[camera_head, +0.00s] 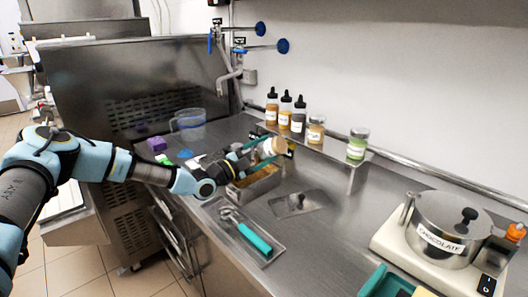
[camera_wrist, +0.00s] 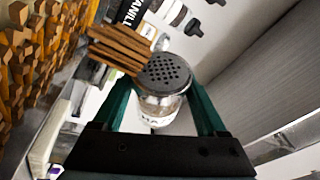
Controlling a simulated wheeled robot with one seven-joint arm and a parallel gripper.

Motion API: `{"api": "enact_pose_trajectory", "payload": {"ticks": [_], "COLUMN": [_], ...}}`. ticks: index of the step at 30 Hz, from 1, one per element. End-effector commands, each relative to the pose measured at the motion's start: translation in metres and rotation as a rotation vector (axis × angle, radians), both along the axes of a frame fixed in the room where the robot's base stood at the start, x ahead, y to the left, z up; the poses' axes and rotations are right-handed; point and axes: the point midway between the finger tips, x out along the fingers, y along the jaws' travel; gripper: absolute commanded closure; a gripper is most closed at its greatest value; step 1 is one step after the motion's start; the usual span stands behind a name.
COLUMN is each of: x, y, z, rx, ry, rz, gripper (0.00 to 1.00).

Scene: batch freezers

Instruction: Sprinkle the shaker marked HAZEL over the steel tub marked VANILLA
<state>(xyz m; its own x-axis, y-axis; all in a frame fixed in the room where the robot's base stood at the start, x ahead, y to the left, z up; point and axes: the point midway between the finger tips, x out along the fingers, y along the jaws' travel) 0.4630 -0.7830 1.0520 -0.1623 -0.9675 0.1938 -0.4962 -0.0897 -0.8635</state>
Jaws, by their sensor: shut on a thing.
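My gripper (camera_head: 262,151) is shut on a small glass shaker (camera_head: 274,146) and holds it tilted above the open steel tub (camera_head: 266,188). In the wrist view the shaker (camera_wrist: 158,109) sits between the green fingers, its grey perforated lid facing the camera. A black label reading "VANIL" (camera_wrist: 134,11) shows at the top edge of the wrist view. Orange-brown blocky bits (camera_wrist: 30,55) fill its left side.
Bottles (camera_head: 284,110) and jars (camera_head: 357,144) stand on the raised shelf behind. A steel lid (camera_head: 300,203) lies right of the tub. A tray with a teal-handled scoop (camera_head: 252,237) lies in front. A CHOCOLATE pot (camera_head: 446,222) stands at right, a clear jug (camera_head: 188,124) at left.

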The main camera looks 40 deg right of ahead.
Motion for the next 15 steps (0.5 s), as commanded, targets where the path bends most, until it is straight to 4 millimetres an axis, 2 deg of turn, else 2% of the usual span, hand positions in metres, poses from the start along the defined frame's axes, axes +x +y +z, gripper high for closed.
{"api": "enact_pose_trajectory", "payload": {"ticks": [15], "x": [-0.002], "y": [-0.036], "z": [-0.001], "rx": [0.000], "ry": [0.000], "rz": [-0.001], "gripper": [0.83]}}
